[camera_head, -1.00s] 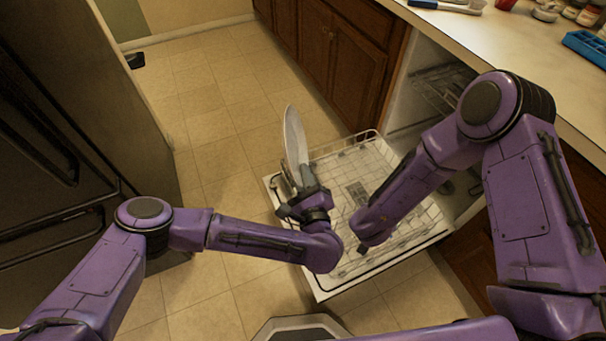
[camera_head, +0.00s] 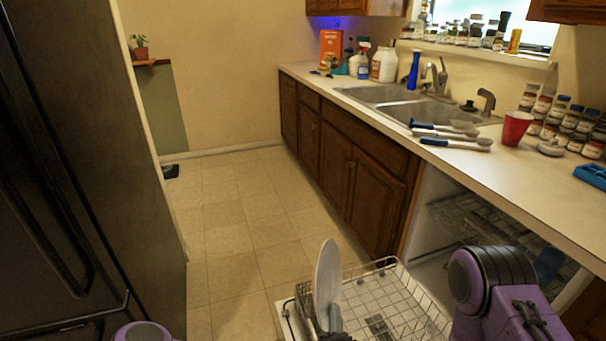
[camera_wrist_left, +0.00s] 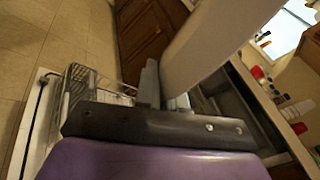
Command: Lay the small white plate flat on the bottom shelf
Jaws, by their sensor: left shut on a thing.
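The small white plate (camera_head: 328,280) stands nearly upright, edge-on in the head view, above the left side of the pulled-out dishwasher rack. My left gripper (camera_head: 328,325) is shut on its lower edge; the bottom of the head picture cuts off the gripper's arm. In the left wrist view the plate (camera_wrist_left: 215,45) rises from between the fingers of the left gripper (camera_wrist_left: 165,92). The white wire bottom rack (camera_head: 418,291) is pulled out of the dishwasher, and its near part is out of the picture. My right gripper is out of view.
The open dishwasher bay (camera_head: 435,225) has an upper rack (camera_head: 470,212) inside. Brown cabinets (camera_head: 345,180) run along the right, under a counter with a sink, brushes and a red cup (camera_head: 515,128). A dark fridge (camera_head: 85,150) stands at left. The tiled floor between is clear.

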